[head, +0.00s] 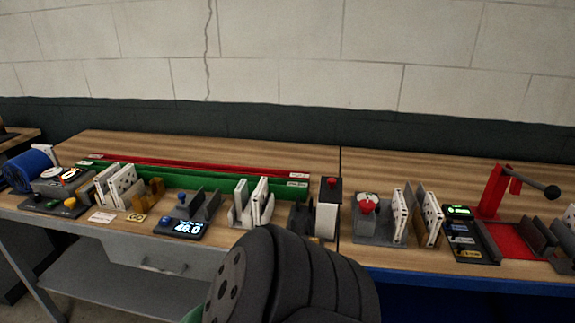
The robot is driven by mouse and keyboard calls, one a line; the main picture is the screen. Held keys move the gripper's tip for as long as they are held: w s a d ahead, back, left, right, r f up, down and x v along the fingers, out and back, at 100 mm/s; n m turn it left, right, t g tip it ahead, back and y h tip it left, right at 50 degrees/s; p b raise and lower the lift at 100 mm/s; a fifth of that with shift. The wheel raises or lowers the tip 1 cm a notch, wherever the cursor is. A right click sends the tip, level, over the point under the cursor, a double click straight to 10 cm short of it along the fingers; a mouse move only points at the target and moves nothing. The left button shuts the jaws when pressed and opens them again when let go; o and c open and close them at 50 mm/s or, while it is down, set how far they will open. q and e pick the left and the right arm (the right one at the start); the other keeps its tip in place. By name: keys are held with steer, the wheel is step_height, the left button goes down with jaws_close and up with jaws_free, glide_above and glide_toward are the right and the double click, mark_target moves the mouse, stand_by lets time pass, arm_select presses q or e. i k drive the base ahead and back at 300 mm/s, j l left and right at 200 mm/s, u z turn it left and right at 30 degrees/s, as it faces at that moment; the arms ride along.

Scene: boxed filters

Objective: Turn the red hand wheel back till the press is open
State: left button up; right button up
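No clear hand wheel can be made out. A red knob (367,206) sits on a small grey device at the middle right of the bench; it may be the hand wheel, but it is too small to tell. A red stand (492,192) with a lever arm ending in a black ball (552,192) is farther right. Another red knob (332,182) tops a dark upright unit with a white roll. Whether any press is open or shut cannot be told. Neither of my grippers is in view.
Wooden benches (400,165) run along the wall. White cards or filters (122,183) stand in racks, with more at right (432,218). A display (185,228) reads about 48.0. A dark ribbed shape (300,280) blocks the front middle. The rear bench strip is clear.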

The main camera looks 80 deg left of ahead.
mark_target(367, 206)
steer(key=u, duration=2.9)
